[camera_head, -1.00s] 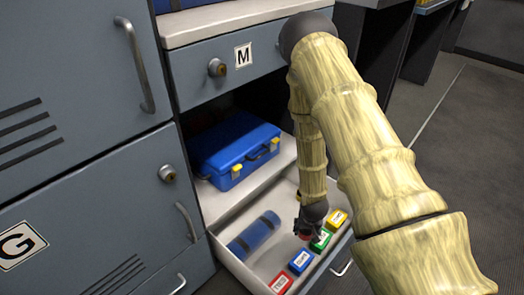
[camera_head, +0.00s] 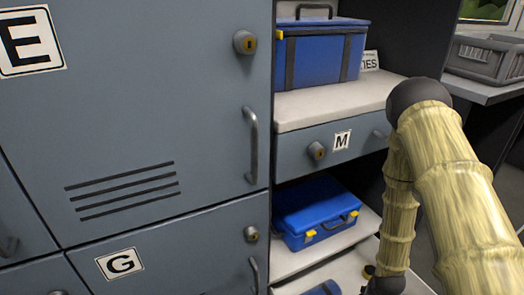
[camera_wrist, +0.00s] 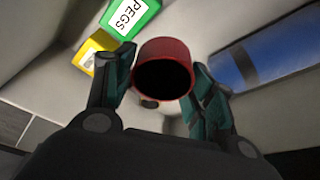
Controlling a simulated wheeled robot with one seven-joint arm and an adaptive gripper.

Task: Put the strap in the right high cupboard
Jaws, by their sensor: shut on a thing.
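The strap appears as a red hollow roll (camera_wrist: 163,72) between the fingers of my gripper (camera_wrist: 162,88) in the wrist view. My gripper is shut on it, with a finger on each side. In the head view my gripper (camera_head: 384,284) is low at the bottom edge, over the open drawer (camera_head: 345,272); the strap cannot be made out there. A grey cupboard door marked E (camera_head: 150,110) is closed at the upper left, with a handle on its right side. I cannot tell whether it is the right high cupboard.
The drawer holds a blue roll (camera_wrist: 262,66), a green PEGS box (camera_wrist: 131,14) and a yellow box (camera_wrist: 93,52). A blue case (camera_head: 315,212) sits behind it. Above are a closed drawer M (camera_head: 295,152) and a blue box (camera_head: 320,55). Door G (camera_head: 180,262) is closed.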

